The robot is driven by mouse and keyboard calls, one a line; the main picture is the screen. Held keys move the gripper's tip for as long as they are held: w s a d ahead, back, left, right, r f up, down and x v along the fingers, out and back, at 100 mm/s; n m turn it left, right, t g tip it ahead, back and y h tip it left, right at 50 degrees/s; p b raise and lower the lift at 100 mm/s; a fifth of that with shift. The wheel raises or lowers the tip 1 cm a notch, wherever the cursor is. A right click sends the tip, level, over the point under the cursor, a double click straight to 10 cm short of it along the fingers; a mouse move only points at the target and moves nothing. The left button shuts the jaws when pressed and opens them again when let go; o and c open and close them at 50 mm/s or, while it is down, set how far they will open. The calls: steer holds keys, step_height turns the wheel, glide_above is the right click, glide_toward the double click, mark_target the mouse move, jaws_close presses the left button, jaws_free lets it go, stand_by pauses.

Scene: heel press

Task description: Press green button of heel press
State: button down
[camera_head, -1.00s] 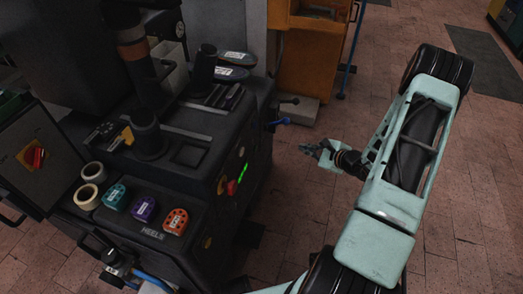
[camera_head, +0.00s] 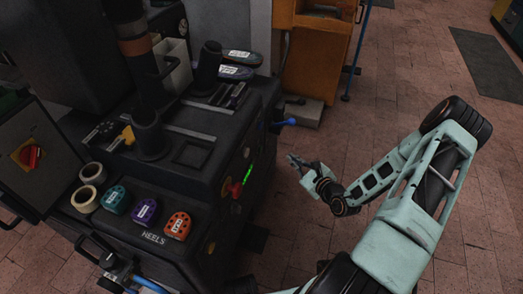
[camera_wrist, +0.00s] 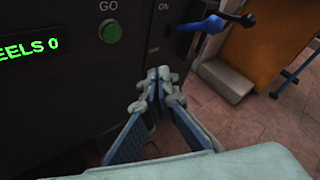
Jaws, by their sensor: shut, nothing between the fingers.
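The heel press (camera_head: 200,215) is a dark machine on the left of the head view. In the wrist view its side panel shows a round green button (camera_wrist: 112,33) below the word GO. The button itself is not clear in the head view. My gripper (camera_head: 291,158) is to the right of the press's side panel, apart from it. In the wrist view my gripper (camera_wrist: 157,82) is shut and empty, with its fingertips below and to the right of the green button.
A green lit display (camera_wrist: 28,48) reading HEELS 0 is left of the button. A blue-handled lever (camera_wrist: 212,23) sticks out to its right. A red knob (camera_head: 233,188) is on the press. An orange cabinet (camera_head: 310,60) stands behind. Open tiled floor lies right.

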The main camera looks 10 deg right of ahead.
mark_target(260, 150)
steer(key=w+a, duration=0.4)
steer(key=a, duration=0.3)
steer(key=shift+w+a, duration=0.1)
steer(key=shift+a, duration=0.1)
stand_by(1.4)
steer(key=shift+w+a, duration=0.15)
steer(key=shift+a, duration=0.1)
